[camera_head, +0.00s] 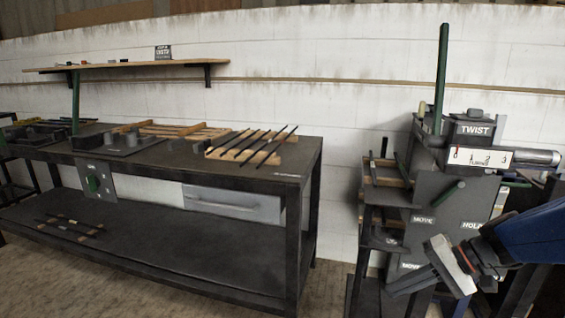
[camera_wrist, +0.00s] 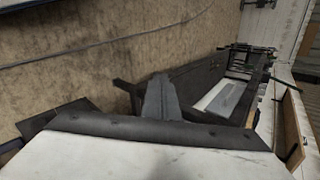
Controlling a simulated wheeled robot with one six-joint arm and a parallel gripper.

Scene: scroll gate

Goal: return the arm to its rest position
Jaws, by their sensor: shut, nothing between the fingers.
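My gripper (camera_head: 397,287) is at the lower right of the head view, at the end of my blue arm (camera_head: 535,238). Its fingers point left and are shut with nothing between them. It appears in front of the lower part of the grey machine (camera_head: 436,212); I cannot tell the gap between them. In the wrist view my gripper (camera_wrist: 158,82) shows as a grey wedge over a dark plate, with no object at its tip.
A dark workbench (camera_head: 296,172) with black rods on a wooden rack (camera_head: 283,147) stands left. A wall shelf (camera_head: 130,67) hangs above. Floor shows between bench and machine.

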